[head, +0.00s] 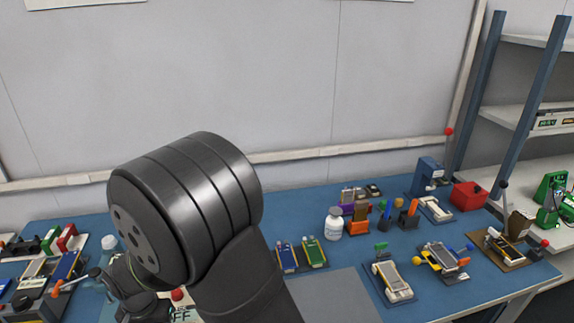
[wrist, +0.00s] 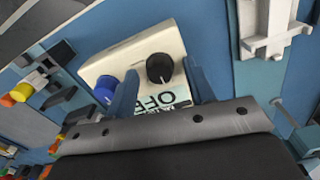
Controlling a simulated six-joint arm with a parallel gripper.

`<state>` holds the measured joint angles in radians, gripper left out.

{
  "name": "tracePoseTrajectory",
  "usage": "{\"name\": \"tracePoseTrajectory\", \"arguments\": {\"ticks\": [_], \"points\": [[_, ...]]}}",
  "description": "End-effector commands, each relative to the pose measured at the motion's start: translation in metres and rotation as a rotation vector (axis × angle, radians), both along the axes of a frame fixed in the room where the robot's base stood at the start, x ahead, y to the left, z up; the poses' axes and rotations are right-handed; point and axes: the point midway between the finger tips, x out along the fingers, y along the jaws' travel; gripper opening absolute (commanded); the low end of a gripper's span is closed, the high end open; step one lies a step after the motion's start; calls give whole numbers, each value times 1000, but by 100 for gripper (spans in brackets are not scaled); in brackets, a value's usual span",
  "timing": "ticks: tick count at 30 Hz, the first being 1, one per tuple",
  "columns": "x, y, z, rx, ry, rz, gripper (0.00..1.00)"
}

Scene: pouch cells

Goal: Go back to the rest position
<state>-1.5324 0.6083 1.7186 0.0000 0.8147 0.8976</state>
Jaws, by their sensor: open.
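In the wrist view my gripper (wrist: 163,90) shows two blue fingers standing apart, with nothing held between them. A cream box (wrist: 130,55) with a black knob (wrist: 159,68), a blue knob (wrist: 104,88) and an "OFF" label lies beyond the fingertips. The fingers overlap the box's near edge in the picture; I cannot tell if they touch it. In the head view my arm's large dark joint fills the left centre and hides most of my gripper and what lies below it.
A blue bench (head: 235,225) runs along a grey wall. A white bottle (head: 334,224), a red box (head: 469,195) and several small fixtures stand to the right of my arm. A grey mat (head: 335,297) is bare. More items crowd the left end. Shelves rise at the far right.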

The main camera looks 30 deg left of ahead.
Motion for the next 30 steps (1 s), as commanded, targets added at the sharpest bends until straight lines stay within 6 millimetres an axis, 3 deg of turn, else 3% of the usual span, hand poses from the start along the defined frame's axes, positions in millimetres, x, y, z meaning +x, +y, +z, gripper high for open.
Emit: {"name": "tracePoseTrajectory", "arguments": {"ticks": [4,9,15,30], "points": [[0,0,0,1,1,-115,49],[0,1,28,4,1,-116,49],[0,0,43,1,0,-114,49],[0,0,40,-1,1,-112,49]]}}
